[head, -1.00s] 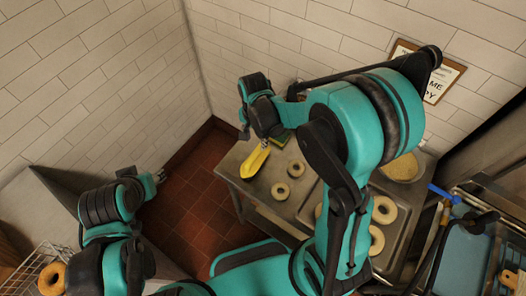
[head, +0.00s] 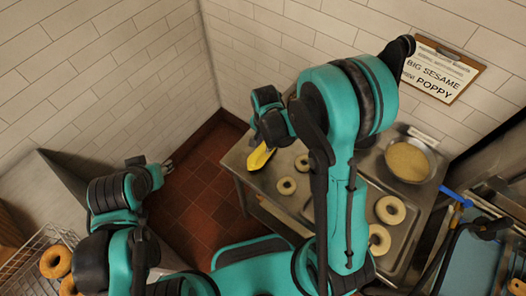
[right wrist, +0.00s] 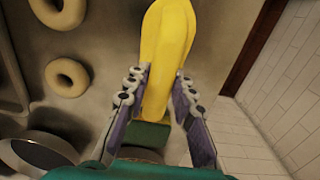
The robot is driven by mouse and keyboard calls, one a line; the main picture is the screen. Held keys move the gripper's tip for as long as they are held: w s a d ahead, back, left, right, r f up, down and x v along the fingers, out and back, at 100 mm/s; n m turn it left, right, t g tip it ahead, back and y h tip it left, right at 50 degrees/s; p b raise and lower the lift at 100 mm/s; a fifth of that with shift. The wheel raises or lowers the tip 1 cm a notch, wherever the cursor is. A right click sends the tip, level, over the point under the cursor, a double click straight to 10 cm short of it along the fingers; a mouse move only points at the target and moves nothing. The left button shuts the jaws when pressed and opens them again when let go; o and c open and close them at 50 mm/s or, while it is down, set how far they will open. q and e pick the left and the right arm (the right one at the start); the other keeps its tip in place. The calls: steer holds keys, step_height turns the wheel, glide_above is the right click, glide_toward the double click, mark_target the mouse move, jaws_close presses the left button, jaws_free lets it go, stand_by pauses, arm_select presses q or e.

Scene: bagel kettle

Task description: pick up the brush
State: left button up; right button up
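A long yellow thing (head: 260,157), perhaps the brush, lies near the left end of the metal table; I see no bristles. My right gripper (head: 262,128) is just over it and hides part of it. In the right wrist view the yellow thing (right wrist: 168,40) runs between the two fingers of my right gripper (right wrist: 163,70). The fingers are apart, one on each side; I cannot tell whether they touch it. A green block (right wrist: 143,136) shows beyond the fingers near the yellow thing's lower end. My left gripper (head: 166,166) is over the floor, away from the table, its opening too small to judge.
Several bagels (head: 286,186) lie on the metal table (head: 245,187) and its tray. A round pan (head: 408,160) of seeds stands at the back, with a blue handle (head: 457,197) to its right. A wire basket (head: 28,262) with bagels is at lower left. Tiled walls enclose the corner.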

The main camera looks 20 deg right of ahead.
jaws_close()
steer(key=shift+r, duration=0.65)
step_height(320, 180, up, 3)
steer(key=shift+r+p, duration=0.1)
steer(key=shift+p, duration=0.6)
steer(key=s+d+r+p, duration=0.2)
steer(key=s+d+r, duration=0.4)
steer(key=s+d, duration=0.1)
steer(key=shift+s+d+r, duration=0.25)
steer(key=shift+s+d, duration=0.15)
steer(key=shift+s, duration=0.4)
